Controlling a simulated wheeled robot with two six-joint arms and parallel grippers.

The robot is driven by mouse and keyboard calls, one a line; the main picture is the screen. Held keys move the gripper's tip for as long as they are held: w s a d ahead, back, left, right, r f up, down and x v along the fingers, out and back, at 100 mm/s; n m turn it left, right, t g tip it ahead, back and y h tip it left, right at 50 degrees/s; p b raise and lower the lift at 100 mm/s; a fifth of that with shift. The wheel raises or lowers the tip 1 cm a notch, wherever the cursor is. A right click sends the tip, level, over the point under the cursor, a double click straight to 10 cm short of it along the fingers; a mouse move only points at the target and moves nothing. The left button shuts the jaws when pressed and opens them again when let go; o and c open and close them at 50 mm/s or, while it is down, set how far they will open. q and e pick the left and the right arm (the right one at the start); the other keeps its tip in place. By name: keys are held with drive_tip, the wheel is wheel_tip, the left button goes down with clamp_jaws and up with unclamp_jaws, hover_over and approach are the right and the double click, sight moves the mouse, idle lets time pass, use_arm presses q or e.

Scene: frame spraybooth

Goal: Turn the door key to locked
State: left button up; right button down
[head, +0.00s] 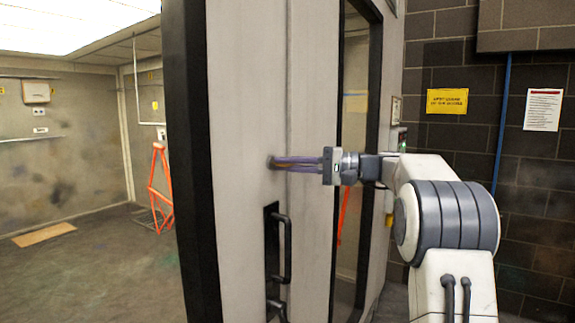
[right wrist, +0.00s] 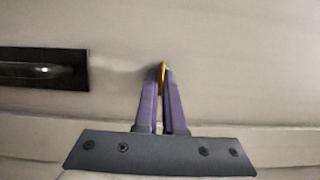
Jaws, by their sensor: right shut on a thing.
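The door key (right wrist: 162,76) shows as a small orange-yellow sliver between the fingertips in the right wrist view. Most of it is hidden by the purple fingers, and I cannot tell its turn angle well. My right gripper (head: 272,162) reaches in from the right to the pale door (head: 245,110) in the head view, above the black handle. It is shut on the key, with its fingertips at the door face; it also shows in the right wrist view (right wrist: 163,80). My left gripper is not in view.
A black pull handle (head: 286,248) on a dark plate sits just below the fingers; it also shows in the right wrist view (right wrist: 42,70). The booth interior with an orange stand (head: 159,190) lies left. A dark block wall (head: 440,135) with a yellow sign is at right.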

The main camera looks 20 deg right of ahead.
drive_tip(key=c, duration=1)
unclamp_jaws()
drive_tip(key=shift+d, duration=0.15)
drive_tip(key=b+v, duration=0.3)
drive_tip(key=v, duration=0.7)
drive_tip(key=shift+s+d, duration=0.1)
